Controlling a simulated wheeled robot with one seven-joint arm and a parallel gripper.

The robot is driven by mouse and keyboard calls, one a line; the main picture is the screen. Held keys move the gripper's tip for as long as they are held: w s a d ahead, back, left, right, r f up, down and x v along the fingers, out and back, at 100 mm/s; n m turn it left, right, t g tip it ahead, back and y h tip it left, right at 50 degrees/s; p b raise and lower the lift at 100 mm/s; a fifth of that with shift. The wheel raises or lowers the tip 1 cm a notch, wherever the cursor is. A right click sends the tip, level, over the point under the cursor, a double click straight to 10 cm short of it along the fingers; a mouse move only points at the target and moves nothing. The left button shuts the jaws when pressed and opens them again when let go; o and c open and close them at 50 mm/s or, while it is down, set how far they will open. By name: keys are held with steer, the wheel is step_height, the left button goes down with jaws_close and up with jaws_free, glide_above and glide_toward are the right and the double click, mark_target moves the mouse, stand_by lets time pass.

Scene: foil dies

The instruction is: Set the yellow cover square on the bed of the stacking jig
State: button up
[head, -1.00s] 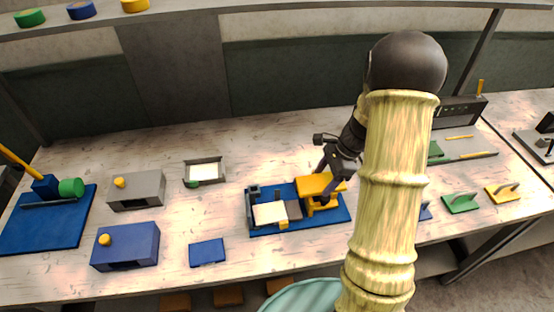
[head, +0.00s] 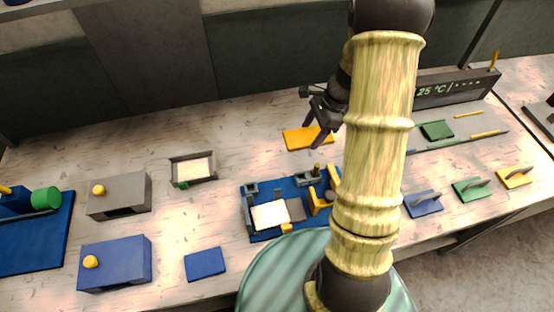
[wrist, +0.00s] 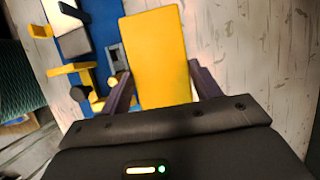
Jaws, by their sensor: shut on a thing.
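The yellow cover (head: 308,139) is a flat rectangular plate. My gripper (head: 320,128) is shut on it, and it also shows between the two fingers in the wrist view (wrist: 158,55). In the head view the cover appears behind the stacking jig, apart from it. The jig (head: 262,236) has a blue base with grey corner pieces and yellow parts. A white sheet (head: 269,215) and a grey block (head: 296,209) are on it. My arm hides part of the jig's right side. The jig's blue base also shows at the upper left of the wrist view (wrist: 75,42).
A blue plate (head: 206,264) lies left of the jig, and a green plate (head: 436,130) lies to the right. A grey box (head: 120,195), a blue box (head: 115,264) and a small tray (head: 211,160) stand at left. Handled pieces (head: 472,188) stand at right.

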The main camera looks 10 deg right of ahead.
steer(key=shift+s, duration=0.1)
glide_above(303, 159)
steer(key=d, duration=0.2)
steer(key=shift+a+f+p, duration=0.15)
steer(key=shift+f+p, duration=0.2)
steer(key=shift+f, duration=2.75)
steer(key=shift+s+f, duration=0.1)
steer(key=shift+f, duration=1.8)
steer(key=shift+f, duration=0.15)
steer(key=o, duration=0.7)
steer(key=shift+r, duration=0.2)
